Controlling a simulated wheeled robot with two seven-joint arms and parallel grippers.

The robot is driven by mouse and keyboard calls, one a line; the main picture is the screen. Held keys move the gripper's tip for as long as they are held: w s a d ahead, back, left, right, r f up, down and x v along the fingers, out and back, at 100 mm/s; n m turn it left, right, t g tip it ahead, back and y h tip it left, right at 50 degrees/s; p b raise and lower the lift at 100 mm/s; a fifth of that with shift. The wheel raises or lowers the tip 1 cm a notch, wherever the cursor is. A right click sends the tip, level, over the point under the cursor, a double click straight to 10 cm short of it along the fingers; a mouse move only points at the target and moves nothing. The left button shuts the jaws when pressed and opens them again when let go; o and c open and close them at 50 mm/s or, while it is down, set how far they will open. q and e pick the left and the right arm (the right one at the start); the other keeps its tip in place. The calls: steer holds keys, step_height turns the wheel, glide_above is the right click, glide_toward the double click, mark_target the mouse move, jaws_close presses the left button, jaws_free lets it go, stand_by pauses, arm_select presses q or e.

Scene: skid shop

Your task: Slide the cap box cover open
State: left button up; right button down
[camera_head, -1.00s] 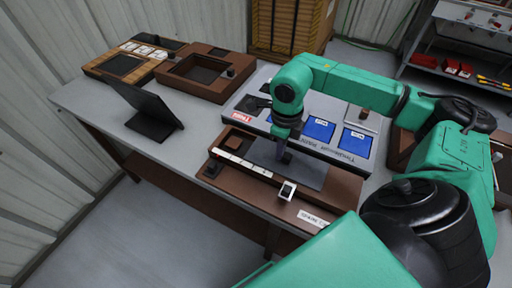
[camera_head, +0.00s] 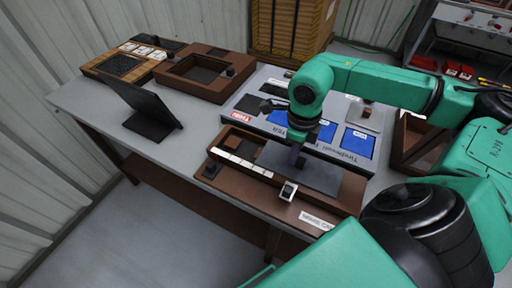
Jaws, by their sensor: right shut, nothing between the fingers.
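The cap box (camera_head: 333,208) is a long brown box at the front edge of the table, with a white label on its front right. Its flat grey cover (camera_head: 312,177) lies over the middle and right of the box. The left end is uncovered and shows part of the inside (camera_head: 240,144). My right gripper (camera_head: 298,161) points down at the cover's rear left part, shut and empty. Its fingertips are small and dark; whether they touch the cover or a grip on it, I cannot tell. My left gripper is not in view.
Behind the box lies a grey panel (camera_head: 247,103) with blue pads (camera_head: 357,143). A black tablet stand (camera_head: 148,107) and a brown tray (camera_head: 170,80) are to the left. Another brown open box (camera_head: 418,150) is at the right, behind my arm.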

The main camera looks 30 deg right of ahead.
mark_target(305, 168)
steer(key=shift+s+d+f+b, duration=0.1)
steer(key=shift+s+d+b, duration=0.15)
steer(key=shift+s+b, duration=0.05)
steer(key=shift+s+d+b, duration=0.3)
steer(key=shift+s+b, duration=0.05)
steer(key=shift+s, duration=0.2)
steer(key=shift+s+d+b, duration=0.3)
steer(key=shift+s, duration=0.35)
